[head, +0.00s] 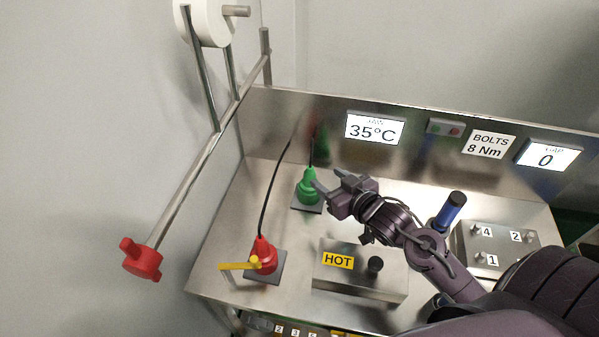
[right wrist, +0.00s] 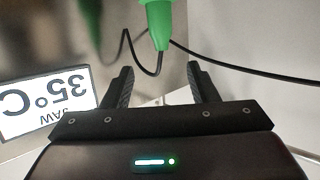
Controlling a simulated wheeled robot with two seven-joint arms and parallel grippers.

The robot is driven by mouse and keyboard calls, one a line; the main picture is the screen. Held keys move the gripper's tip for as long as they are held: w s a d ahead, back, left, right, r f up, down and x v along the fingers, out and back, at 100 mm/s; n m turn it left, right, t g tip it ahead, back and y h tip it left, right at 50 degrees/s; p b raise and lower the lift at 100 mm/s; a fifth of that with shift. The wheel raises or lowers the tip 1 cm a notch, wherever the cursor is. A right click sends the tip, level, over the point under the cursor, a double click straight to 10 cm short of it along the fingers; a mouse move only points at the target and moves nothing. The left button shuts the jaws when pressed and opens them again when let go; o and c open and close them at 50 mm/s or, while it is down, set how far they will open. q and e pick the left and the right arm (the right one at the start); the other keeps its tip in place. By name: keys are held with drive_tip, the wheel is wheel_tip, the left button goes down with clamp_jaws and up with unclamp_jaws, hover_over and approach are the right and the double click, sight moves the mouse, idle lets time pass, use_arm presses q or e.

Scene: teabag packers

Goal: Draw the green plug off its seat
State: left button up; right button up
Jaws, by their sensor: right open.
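The green plug (head: 308,190) stands upright on its dark square seat (head: 299,206) near the back of the steel bench. A black cable rises from its top. My right gripper (head: 328,180) is open just to the right of the plug, with its fingers pointing toward it. In the right wrist view the narrow cable end of the green plug (right wrist: 158,25) shows beyond the open, empty fingers (right wrist: 160,80), in line with the gap between them. The plug looks apart from the fingers. My left gripper is not in view.
A red plug (head: 264,258) with a yellow bar (head: 240,266) stands on another plate at the front left. A steel box marked HOT (head: 330,287) with a black knob lies in front of my right gripper. A numbered block (head: 510,240) stands at the right. Black cables hang near the plugs.

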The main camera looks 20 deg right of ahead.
sight(312, 173)
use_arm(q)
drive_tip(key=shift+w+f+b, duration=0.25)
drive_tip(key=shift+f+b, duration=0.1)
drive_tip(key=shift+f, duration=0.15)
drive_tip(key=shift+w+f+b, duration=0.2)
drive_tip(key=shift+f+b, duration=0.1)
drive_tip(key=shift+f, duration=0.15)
use_arm(e)
drive_tip(key=shift+w+f, duration=0.25)
drive_tip(key=shift+f, duration=0.2)
drive_tip(key=shift+w+f, duration=0.2)
drive_tip(key=shift+f, duration=0.25)
drive_tip(key=p+x, duration=0.1)
drive_tip(key=x, duration=0.6)
drive_tip(key=shift+w+a+f+p, duration=0.15)
drive_tip(key=shift+a+p, duration=0.05)
drive_tip(key=shift+p, duration=0.15)
drive_tip(key=shift+w+f, duration=0.15)
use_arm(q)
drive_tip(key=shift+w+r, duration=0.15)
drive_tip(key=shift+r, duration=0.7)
use_arm(e)
clamp_jaws()
